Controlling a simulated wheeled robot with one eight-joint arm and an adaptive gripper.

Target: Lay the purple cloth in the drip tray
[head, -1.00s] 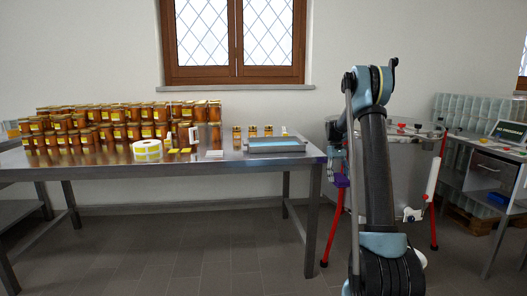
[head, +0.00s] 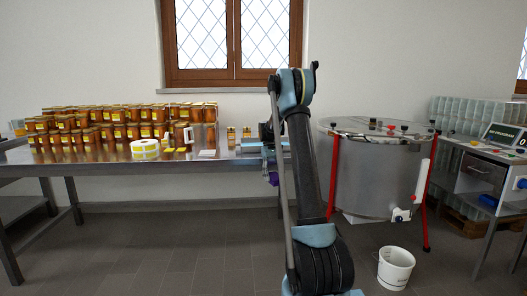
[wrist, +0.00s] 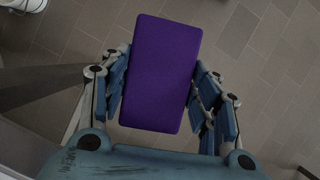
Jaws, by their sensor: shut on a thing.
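The purple cloth, a flat rectangular pad, is held between my gripper's fingers in the wrist view (wrist: 160,70). My gripper (wrist: 160,88) is shut on it, with fingers along both long sides and floor tiles below. In the head view a small part of the purple cloth (head: 271,179) shows below my gripper, in front of the steel table's right end. The drip tray (head: 249,148) lies on that end of the table; only its left part shows, and my arm hides the rest.
The steel table (head: 110,172) carries many honey jars (head: 120,125), a label roll (head: 145,149) and a white jug. Right of my arm stand a steel tank (head: 375,175) with red legs and a white bucket (head: 396,268) on the floor.

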